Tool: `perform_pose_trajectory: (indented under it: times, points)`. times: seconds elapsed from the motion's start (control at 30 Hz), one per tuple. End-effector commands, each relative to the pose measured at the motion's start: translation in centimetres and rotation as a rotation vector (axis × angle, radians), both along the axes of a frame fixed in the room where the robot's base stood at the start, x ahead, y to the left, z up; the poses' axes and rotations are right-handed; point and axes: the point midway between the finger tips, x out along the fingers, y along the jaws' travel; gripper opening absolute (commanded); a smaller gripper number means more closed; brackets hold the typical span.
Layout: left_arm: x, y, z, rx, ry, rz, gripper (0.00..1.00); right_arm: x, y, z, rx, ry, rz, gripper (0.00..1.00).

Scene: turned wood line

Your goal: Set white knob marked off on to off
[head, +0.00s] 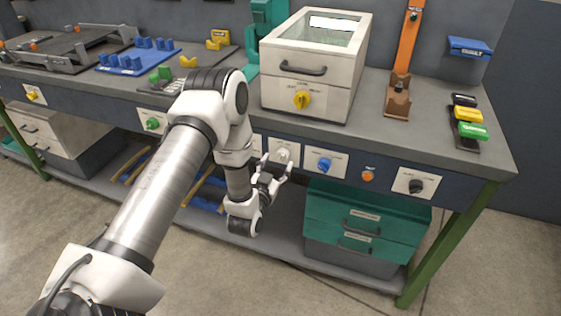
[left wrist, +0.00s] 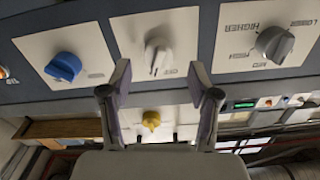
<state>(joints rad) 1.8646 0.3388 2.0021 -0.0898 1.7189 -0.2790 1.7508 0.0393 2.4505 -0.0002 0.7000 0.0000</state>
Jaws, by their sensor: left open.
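The white knob (head: 283,155) sits on a white plate on the bench's front panel. In the left wrist view the white knob (left wrist: 158,54) is at the upper middle, with its narrow end pointing down the picture; the small marks beside it are too blurred to read. My left gripper (head: 276,171) is open and empty in front of the panel. In the wrist view its two fingers (left wrist: 160,80) stand apart to either side below the knob, and neither appears to touch it. My right gripper is not in view.
A blue knob (head: 324,164), an orange button (head: 368,176) and a black knob (head: 416,186) lie right along the panel. A green knob (head: 152,123) is to the left. A white box with a yellow knob (head: 302,99) stands above. Green drawers (head: 340,215) are below.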

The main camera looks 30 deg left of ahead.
Motion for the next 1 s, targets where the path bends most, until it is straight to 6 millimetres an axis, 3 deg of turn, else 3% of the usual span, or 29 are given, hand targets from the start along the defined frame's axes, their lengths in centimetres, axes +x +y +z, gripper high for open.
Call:
perform_pose_trajectory:
  times: [0.17, 0.43, 0.47, 0.6, 1.0]
  points:
    - [2.6, 0.6, 0.0, 0.000, 0.000, 0.000, 0.61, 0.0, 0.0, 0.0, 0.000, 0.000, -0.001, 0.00]
    - [3.0, 0.7, -0.1, -0.001, 0.003, 0.000, 0.61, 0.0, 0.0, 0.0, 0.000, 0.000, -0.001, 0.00]
    - [3.0, 0.7, -0.1, -0.001, 0.003, 0.000, 0.54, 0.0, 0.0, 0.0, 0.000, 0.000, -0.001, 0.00]
    - [3.0, 0.7, -0.1, -0.002, 0.004, 0.000, 0.05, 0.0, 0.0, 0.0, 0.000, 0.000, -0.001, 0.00]
    - [2.9, 0.7, -0.1, -0.030, -0.004, -0.001, 0.02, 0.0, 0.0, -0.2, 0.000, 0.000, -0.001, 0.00]
